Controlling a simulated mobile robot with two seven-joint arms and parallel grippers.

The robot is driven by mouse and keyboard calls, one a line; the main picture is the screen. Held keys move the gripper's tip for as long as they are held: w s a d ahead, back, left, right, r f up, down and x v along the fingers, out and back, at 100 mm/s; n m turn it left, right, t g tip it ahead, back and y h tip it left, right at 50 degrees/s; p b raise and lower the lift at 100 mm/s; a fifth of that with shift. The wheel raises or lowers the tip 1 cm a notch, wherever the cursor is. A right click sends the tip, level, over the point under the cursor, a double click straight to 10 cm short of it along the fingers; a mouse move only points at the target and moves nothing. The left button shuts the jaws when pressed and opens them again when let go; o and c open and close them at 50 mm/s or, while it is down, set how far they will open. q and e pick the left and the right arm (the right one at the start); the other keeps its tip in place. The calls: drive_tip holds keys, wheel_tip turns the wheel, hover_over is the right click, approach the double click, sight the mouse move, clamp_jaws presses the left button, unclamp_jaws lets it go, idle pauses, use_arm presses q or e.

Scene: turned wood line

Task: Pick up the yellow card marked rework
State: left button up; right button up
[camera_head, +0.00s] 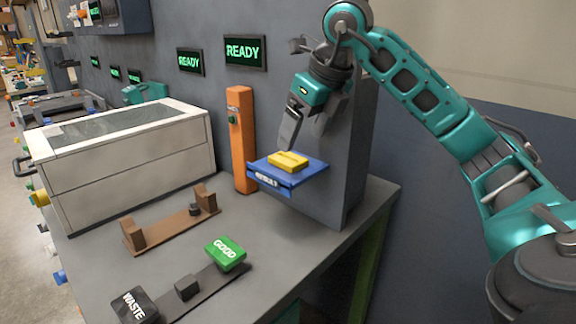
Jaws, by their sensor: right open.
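A yellow block-like piece (288,161), the only large yellow thing near my gripper, lies on a small blue tray (311,176) that sticks out from a grey cabinet. I cannot read any marking on the yellow piece, so I cannot confirm the word rework. My right gripper (302,141) is open and points down just above and behind the yellow piece, with its fingers apart. It holds nothing. My left gripper is not in view.
A green GOOD card (225,252) and a black WASTE card (134,306) sit along a dark rack at the front. An orange post (240,140) stands left of the tray. A brown wooden holder (172,229) and a white case (130,160) are farther left.

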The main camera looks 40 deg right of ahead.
sight(295, 160)
drive_tip(key=b+x, duration=0.1)
drive_tip(key=x, duration=0.4)
drive_tip(key=shift+d+f, duration=0.15)
drive_tip(key=shift+f, duration=0.3)
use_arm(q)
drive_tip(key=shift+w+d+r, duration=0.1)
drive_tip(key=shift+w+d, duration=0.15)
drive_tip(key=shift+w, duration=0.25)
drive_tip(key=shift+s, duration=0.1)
use_arm(e)
drive_tip(key=c, duration=1.1)
drive_tip(key=shift+r, duration=0.15)
